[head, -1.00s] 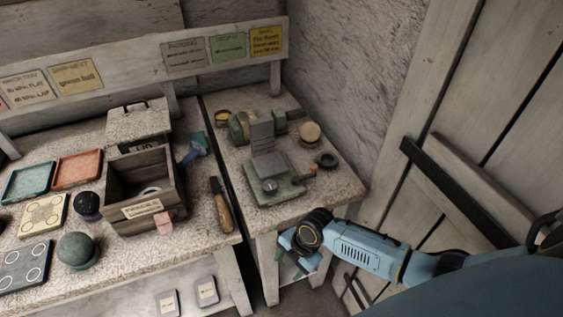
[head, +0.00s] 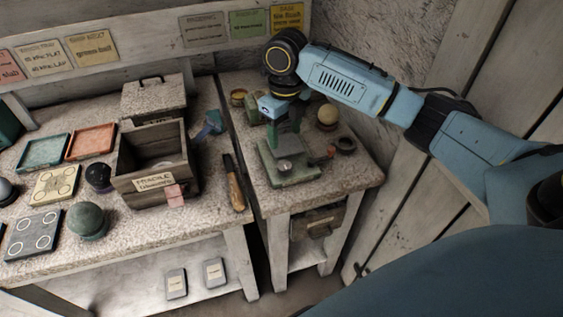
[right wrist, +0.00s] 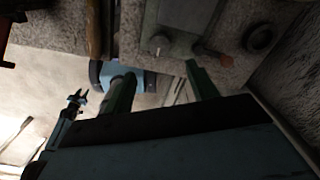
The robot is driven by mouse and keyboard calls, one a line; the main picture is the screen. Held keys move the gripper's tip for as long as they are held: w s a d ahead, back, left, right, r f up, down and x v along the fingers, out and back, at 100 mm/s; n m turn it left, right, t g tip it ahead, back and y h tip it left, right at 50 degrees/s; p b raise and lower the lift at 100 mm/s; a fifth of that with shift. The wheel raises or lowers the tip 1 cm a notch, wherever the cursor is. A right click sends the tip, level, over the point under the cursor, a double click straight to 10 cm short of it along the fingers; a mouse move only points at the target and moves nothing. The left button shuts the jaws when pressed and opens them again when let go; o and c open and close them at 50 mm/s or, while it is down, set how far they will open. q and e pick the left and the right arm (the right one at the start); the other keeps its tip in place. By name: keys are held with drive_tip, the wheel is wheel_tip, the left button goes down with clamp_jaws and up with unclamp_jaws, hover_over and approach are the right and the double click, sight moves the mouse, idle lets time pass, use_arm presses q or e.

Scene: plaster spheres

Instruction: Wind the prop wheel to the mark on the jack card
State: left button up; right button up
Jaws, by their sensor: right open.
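The grey-green jack (head: 290,165) stands on the small right-hand bench, with a round metal knob (head: 285,167) on its front and an orange-tipped handle (head: 331,151) at its right side. I cannot tell which part is the prop wheel. In the right wrist view the jack (right wrist: 170,45) lies beyond the fingers. My right gripper (head: 285,120) is open and empty, pointing down over the back of the jack and partly hiding its upright plate. Its green fingers stand apart in the right wrist view (right wrist: 160,88). A yellow card (head: 287,17) hangs behind; its small text and any mark are unreadable.
A wood-handled tool (head: 233,185) lies on the left bench, beside a wooden box (head: 157,165). A gap separates the benches. The wall is close behind my right arm.

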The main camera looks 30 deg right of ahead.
sight(284, 164)
wheel_tip(284, 164, down, 10)
drive_tip(key=shift+f+b, duration=0.25)
drive_tip(key=shift+b, duration=0.25)
